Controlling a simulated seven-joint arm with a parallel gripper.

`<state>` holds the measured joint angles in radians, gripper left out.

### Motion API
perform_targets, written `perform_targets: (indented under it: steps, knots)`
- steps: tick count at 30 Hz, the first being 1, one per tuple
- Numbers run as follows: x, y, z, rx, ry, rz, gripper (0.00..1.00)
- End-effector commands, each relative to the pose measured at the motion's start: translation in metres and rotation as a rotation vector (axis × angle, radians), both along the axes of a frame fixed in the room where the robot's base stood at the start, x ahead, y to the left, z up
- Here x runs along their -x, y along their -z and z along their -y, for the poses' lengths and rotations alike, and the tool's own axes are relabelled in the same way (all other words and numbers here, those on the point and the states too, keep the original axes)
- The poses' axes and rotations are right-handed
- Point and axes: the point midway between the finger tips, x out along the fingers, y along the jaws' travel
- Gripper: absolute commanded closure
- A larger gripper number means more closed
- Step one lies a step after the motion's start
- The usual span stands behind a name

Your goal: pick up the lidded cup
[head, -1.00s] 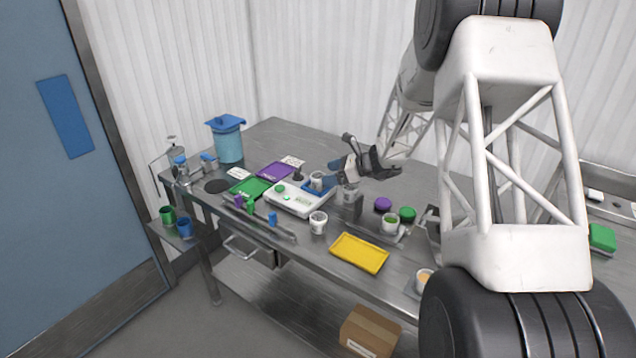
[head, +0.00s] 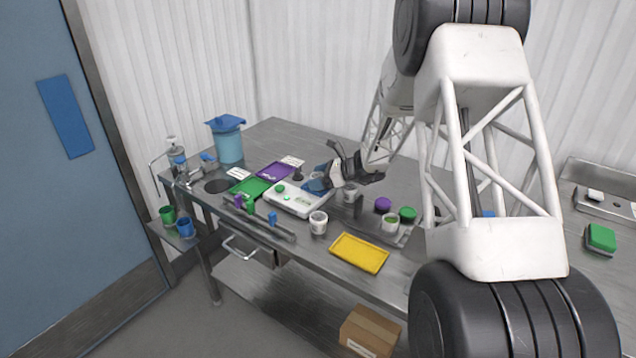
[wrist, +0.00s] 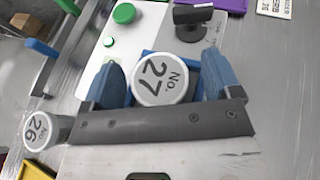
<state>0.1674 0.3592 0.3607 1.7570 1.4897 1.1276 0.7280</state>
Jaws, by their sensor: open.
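My open gripper (wrist: 165,88) has one blue finger on each side of the lid. I cannot tell whether either finger touches the cup. In the head view, my gripper (head: 320,180) is over the right end of the scale (head: 296,201) and mostly hides this cup.
A second lidded cup, "No. 26" (wrist: 42,130), stands beside the scale; in the head view it is near the table's front (head: 318,223). A black-handled tool (wrist: 192,20) is near the fingers.

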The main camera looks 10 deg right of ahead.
Motion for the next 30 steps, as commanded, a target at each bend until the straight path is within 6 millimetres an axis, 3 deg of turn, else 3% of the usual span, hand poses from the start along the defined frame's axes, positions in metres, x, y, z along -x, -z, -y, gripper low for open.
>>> perform_targets:
  steps: [5, 15, 23, 30]
  knots:
    - [0.0, 0.0, 0.0, 0.0, 0.0, 0.0, 0.19]
    - [0.0, 0.0, 0.0, 0.0, 0.0, 0.0, 0.71]
    - [0.0, -0.001, 0.0, 0.0, 0.0, 0.0, 0.71]
    - [0.0, -0.014, 0.0, 0.001, -0.001, 0.002, 0.71]
